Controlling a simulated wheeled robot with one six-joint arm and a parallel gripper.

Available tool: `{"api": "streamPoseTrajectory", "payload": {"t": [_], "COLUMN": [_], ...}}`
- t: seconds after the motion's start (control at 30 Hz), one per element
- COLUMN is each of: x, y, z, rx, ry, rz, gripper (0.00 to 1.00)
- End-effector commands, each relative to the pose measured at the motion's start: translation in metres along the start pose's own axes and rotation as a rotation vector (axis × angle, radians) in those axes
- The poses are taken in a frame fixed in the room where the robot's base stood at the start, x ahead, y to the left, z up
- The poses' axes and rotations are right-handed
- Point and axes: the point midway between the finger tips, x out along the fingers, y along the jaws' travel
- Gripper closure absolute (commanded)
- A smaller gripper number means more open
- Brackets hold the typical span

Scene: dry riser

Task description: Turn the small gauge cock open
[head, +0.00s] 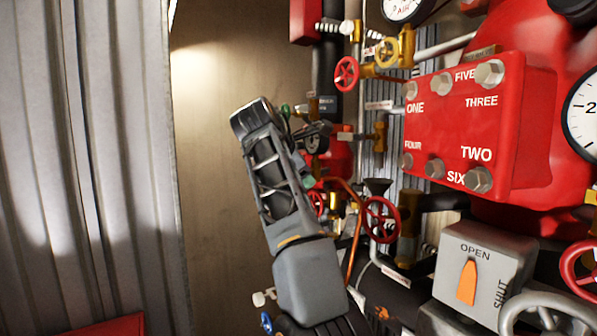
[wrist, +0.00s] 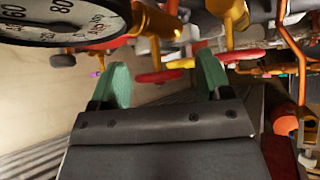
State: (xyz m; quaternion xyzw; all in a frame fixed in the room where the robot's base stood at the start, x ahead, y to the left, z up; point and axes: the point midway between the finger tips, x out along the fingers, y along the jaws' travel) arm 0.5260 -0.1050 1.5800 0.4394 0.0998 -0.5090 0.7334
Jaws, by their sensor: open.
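My gripper (wrist: 165,77) is open in the wrist view, with a green pad on each finger. A red handle-like piece (wrist: 157,77) shows between the pads, apparently beyond them; I cannot tell whether anything touches. A white-faced gauge (wrist: 65,20) with a brass fitting (wrist: 158,20) is at the upper left of that view. In the head view my gripper (head: 298,146) is at the pipework, partly hidden by my arm.
Red handwheels (head: 381,220) and brass valves stand right of my arm. A red bolted plate (head: 470,125) and a grey box with an orange OPEN/SHUT pointer (head: 467,283) are further right. Corrugated metal (head: 85,160) stands at the left. The tan wall (head: 215,190) beside it is bare.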

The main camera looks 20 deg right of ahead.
Motion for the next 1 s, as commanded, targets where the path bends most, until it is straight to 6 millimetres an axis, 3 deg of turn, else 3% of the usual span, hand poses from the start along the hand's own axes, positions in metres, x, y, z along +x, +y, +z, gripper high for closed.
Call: {"api": "streamPoseTrajectory", "payload": {"t": [0.3, 0.7, 1.0], "x": [-0.012, -0.081, -0.105], "y": [0.0, -0.035, -0.047], "z": [-0.001, -0.039, -0.051], "rx": [0.002, -0.003, -0.002], "ry": [0.0, 0.002, 0.0], "rz": [0.002, 0.003, 0.0], "gripper": [0.29, 0.29, 0.29]}}
